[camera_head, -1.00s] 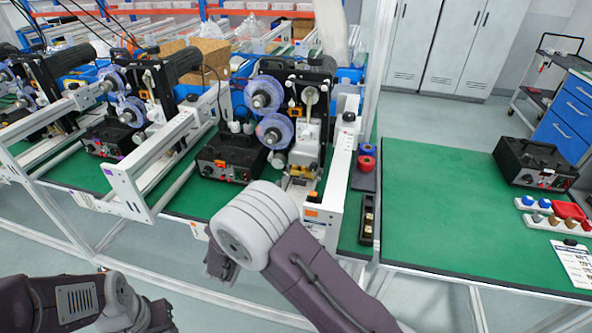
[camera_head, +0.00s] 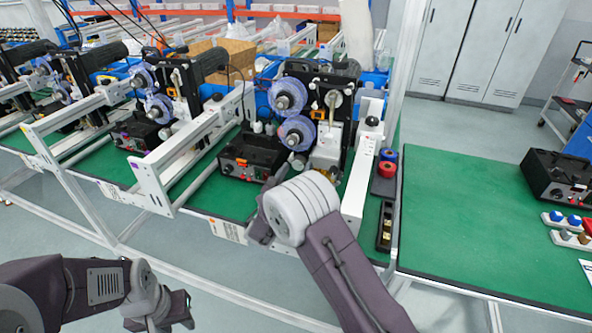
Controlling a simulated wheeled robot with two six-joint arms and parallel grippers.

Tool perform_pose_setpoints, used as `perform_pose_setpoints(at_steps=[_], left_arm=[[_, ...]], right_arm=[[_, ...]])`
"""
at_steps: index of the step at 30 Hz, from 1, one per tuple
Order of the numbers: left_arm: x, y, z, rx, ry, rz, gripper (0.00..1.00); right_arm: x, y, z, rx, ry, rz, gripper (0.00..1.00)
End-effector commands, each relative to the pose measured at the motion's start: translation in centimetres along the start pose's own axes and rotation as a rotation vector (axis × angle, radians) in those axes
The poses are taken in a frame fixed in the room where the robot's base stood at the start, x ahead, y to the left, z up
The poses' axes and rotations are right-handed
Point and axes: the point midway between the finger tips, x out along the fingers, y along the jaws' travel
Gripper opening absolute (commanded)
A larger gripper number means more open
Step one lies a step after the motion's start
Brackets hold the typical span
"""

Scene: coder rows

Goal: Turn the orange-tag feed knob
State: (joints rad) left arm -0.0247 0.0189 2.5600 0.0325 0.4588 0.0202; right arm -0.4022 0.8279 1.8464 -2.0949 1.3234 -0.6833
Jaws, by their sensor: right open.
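A black control box (camera_head: 252,158) with small knobs on its front stands on the green bench, left of the middle machine's blue-purple rollers. A small orange tag (camera_head: 241,162) sits on its front; the knobs are too small to tell apart. Another orange tag (camera_head: 318,114) shows on the machine between the rollers. My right gripper (camera_head: 258,229) is just in front of the bench edge, below the control box, apart from it and largely hidden by my grey wrist. It is open. My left gripper (camera_head: 178,309) hangs low in front of the bench, away from everything; its jaws are unclear.
White frame rails (camera_head: 185,150) stand left of the control box, and a white upright plate (camera_head: 361,180) stands right of the machine. Red and blue spools (camera_head: 387,168) and a black tray (camera_head: 386,225) lie beyond it. The right green bench (camera_head: 470,210) is mostly clear.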

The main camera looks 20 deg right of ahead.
Motion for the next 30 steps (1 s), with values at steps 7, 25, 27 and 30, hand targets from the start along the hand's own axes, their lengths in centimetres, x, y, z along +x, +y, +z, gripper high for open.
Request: perform_pose_setpoints(at_steps=[7,25,27,30], left_arm=[[0.0,0.0,0.0,0.000,0.000,0.000,0.36],[3.5,-0.1,0.4,0.000,0.000,0.000,0.36],[4.5,-0.1,0.5,0.000,0.000,0.000,0.36],[6.0,-0.1,0.6,0.000,0.000,0.000,0.36]], right_arm=[[0.0,0.0,0.0,0.000,0.000,0.000,0.07],[-0.1,0.2,-0.6,0.213,-0.002,0.000,0.00],[-0.1,0.3,-0.6,0.278,-0.002,0.000,0.00],[-0.1,0.3,-0.7,0.374,-0.002,-0.001,0.00]])
